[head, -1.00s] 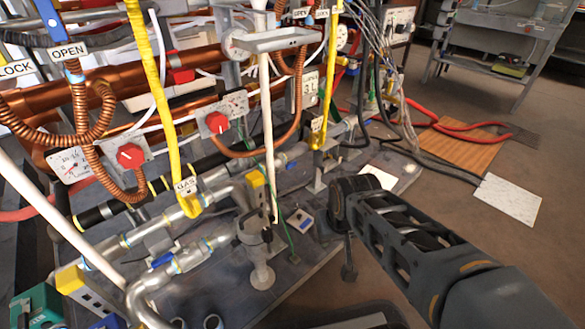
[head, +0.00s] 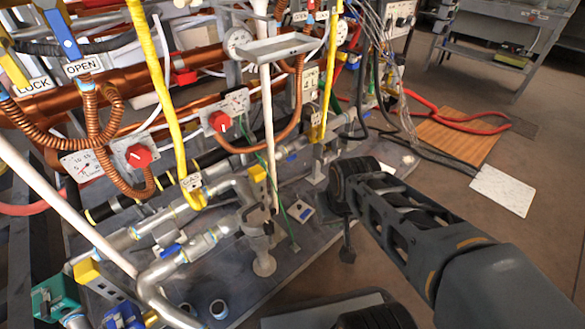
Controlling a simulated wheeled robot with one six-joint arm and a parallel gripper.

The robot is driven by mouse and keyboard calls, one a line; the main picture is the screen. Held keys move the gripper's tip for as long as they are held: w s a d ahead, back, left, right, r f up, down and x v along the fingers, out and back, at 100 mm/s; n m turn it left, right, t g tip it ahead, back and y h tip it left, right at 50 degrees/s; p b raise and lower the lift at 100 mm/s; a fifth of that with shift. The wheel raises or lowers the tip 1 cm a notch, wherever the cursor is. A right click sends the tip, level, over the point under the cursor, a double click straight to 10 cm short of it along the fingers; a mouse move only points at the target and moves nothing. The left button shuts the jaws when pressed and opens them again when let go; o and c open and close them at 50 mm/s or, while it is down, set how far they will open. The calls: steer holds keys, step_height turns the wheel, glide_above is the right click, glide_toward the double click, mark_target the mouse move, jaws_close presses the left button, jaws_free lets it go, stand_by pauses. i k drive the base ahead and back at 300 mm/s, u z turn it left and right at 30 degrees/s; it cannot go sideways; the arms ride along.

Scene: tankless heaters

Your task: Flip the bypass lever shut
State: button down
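No lever carries a readable bypass label, so I cannot tell which one is the bypass lever. A blue lever (head: 62,28) stands at the top left above an OPEN label (head: 83,66). A yellow lever (head: 12,66) is at the left edge near a LOCK label (head: 33,86). Small blue handles also sit on the lower silver pipes, one of them a blue valve handle (head: 172,251). My gripper (head: 347,255) is at the end of my arm, right of the pipes and apart from the levers. Its fingers are too dark and small to read.
Red knobs (head: 138,156) sit on plates left of centre. A yellow hose (head: 160,90) and a white pole (head: 268,140) cross in front of the pipes. Red and black hoses lie near a wooden board (head: 458,142). The floor at the right is mostly clear.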

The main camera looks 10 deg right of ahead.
mark_target(294, 156)
steer(key=u, duration=2)
steer(key=k, duration=0.95)
steer(key=z, duration=0.95)
steer(key=i, duration=0.5)
steer(key=u, duration=0.05)
